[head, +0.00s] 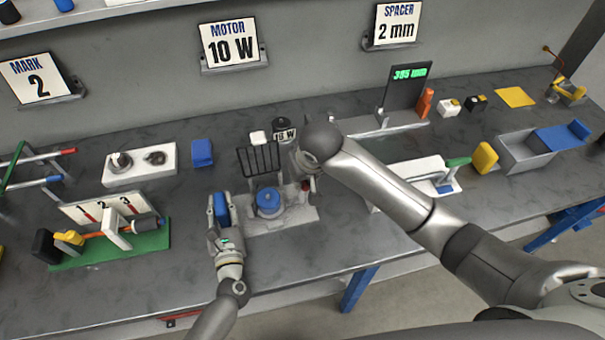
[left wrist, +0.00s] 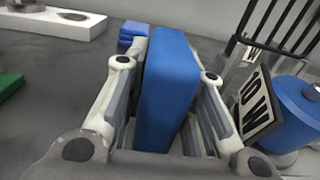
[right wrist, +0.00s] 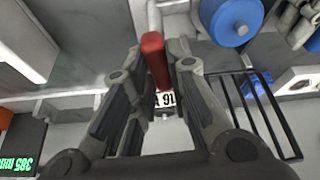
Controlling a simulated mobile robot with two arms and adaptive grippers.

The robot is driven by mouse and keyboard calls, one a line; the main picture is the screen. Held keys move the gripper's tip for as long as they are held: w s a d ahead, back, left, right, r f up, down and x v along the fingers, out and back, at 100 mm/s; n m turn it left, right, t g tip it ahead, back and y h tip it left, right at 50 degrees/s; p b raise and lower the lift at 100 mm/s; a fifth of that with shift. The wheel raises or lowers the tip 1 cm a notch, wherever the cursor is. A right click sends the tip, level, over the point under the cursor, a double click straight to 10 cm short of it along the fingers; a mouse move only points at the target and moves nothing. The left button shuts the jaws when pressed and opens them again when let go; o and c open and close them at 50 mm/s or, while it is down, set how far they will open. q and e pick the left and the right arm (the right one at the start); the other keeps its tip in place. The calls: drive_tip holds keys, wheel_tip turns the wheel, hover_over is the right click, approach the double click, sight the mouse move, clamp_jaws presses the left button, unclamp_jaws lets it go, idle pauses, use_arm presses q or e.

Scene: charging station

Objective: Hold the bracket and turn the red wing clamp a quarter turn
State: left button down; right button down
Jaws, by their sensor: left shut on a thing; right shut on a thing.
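A grey fixture (head: 295,217) on the bench carries a round blue motor (head: 268,201). An upright blue block (head: 221,209) stands at the fixture's left end; I take it as the bracket's grip. My left gripper (head: 222,232) is shut on it, one finger on each side, as the left wrist view shows the block (left wrist: 170,90). The red wing clamp (right wrist: 155,60) lies between the fingers of my right gripper (right wrist: 158,68), which is shut on it. In the head view only a little red (head: 308,185) shows, and my right arm hides most of that gripper.
The bench front is clear.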

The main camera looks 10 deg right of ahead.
drive_tip(key=shift+m, duration=0.4)
drive_tip(key=c, duration=1.4)
unclamp_jaws()
drive_tip(key=shift+r, duration=0.1)
drive_tip(key=v, duration=1.1)
drive_tip(key=shift+s+r, duration=0.25)
drive_tip(key=shift+r, duration=0.1)
drive_tip(key=shift+a, duration=0.1)
use_arm(q)
drive_tip(key=c, duration=1.1)
unclamp_jaws()
